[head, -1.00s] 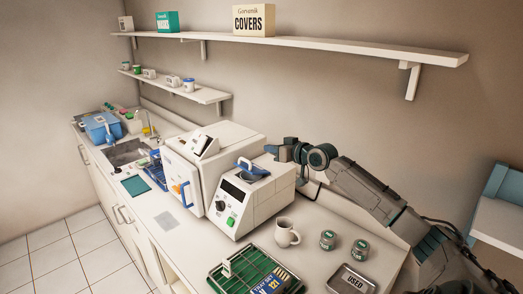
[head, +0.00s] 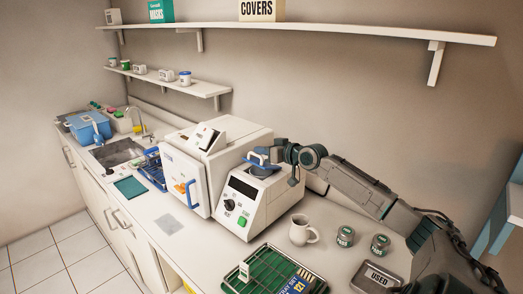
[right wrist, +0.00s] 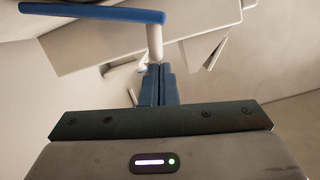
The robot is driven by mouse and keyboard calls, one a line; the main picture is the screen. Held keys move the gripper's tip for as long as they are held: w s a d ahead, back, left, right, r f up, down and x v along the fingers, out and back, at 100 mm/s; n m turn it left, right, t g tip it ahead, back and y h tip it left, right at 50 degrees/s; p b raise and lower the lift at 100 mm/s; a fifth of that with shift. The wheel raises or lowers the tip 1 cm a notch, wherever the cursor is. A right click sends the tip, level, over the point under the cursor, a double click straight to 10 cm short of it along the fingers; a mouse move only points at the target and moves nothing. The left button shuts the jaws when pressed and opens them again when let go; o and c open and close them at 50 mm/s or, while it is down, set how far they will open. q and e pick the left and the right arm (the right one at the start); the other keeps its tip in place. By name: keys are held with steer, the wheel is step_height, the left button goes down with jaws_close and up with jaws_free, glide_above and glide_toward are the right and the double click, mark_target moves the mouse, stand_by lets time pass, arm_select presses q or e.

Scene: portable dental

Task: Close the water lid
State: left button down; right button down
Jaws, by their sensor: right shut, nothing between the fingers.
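The water lid, with a blue handle (head: 258,158), is on top of the white unit (head: 248,206) with a dark display, a knob and a green button. I cannot tell from the head view how far the lid is tilted. In the right wrist view the blue handle bar (right wrist: 95,13) and a white post cross the upper left, close to my fingers. My right gripper (head: 275,156) is at the right side of the lid. Its blue fingers (right wrist: 158,72) are shut and empty. Whether they touch the lid is unclear. My left gripper is out of view.
A white box-shaped machine (head: 212,165) with a blue door handle stands left of the unit. A mug (head: 301,231), two small jars, a metal tray (head: 378,277) and a green rack (head: 262,266) stand in front. A long shelf (head: 330,31) runs along the wall above.

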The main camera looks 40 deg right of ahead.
mark_target(259, 165)
steer(key=shift+w+d+f, duration=0.1)
steer(key=shift+f, duration=0.05)
steer(key=shift+f, duration=0.1)
steer(key=shift+a+f+n+h+b, duration=0.3)
steer(key=shift+a+f+n+b, duration=0.5)
steer(key=shift+a+f+n, duration=0.25)
steer(key=shift+a+f+n+h+b, duration=0.35)
steer(key=shift+a+f+n, duration=0.15)
steer(key=shift+f, duration=0.15)
steer(key=shift+s+a+f, duration=0.1)
steer(key=shift+s+f, duration=0.1)
steer(key=shift+r, duration=0.1)
